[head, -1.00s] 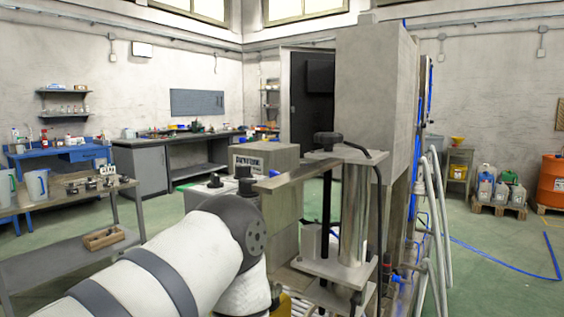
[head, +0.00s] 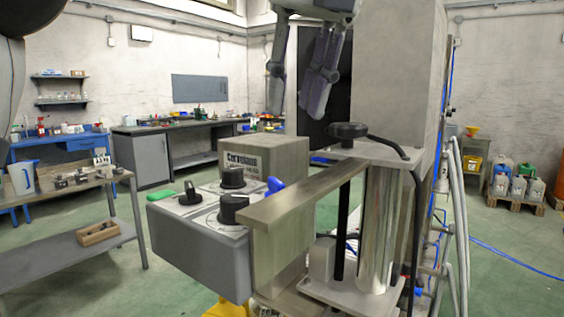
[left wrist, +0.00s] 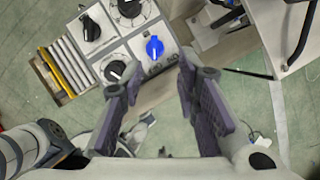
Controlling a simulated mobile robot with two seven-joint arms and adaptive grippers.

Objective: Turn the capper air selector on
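In the left wrist view the blue knob (left wrist: 154,47) sits at the panel's corner, beyond the fingertips. The labels are too small to read, so I cannot tell which knob is named the capper air selector. My left gripper (head: 297,100) hangs above and behind the box, fingers apart and empty; it also shows open in the left wrist view (left wrist: 160,70). My right gripper is out of view.
A tall column (head: 400,70) and hoses rise at right. A roller strip (left wrist: 70,65) lies beside the box.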

